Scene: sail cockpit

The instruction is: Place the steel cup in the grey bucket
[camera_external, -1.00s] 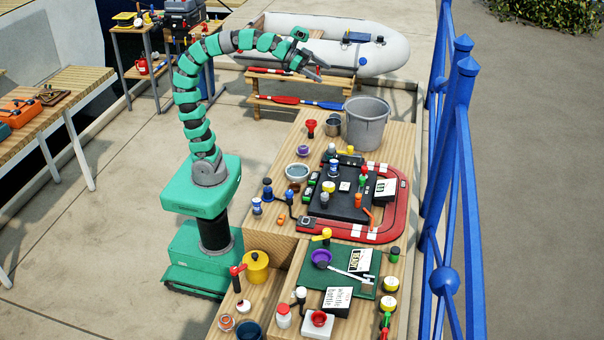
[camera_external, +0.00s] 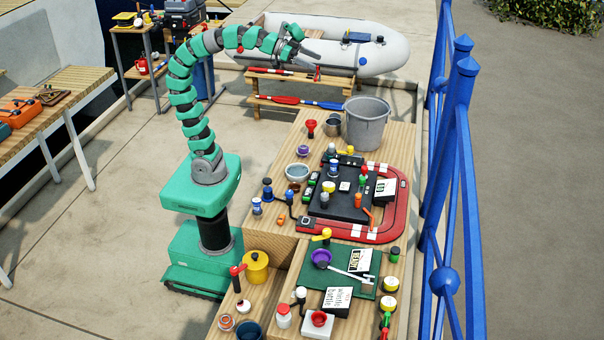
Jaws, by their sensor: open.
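The small steel cup (camera_external: 333,127) stands on the far end of the wooden table, just left of the grey bucket. The large grey bucket (camera_external: 367,125) stands upright at the table's far right corner; its inside looks empty as far as I can see. My gripper (camera_external: 316,69) is open and empty, in the air above and behind the cup, in front of the inflatable boat in the picture. It is apart from both the cup and the bucket.
A red funnel-like item (camera_external: 311,127) stands left of the cup. A grey bowl (camera_external: 297,172), a red-rimmed tray (camera_external: 398,205) and several small items crowd the table nearer the camera. A blue railing (camera_external: 447,150) runs along the right. A wooden bench with paddles (camera_external: 290,100) stands behind.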

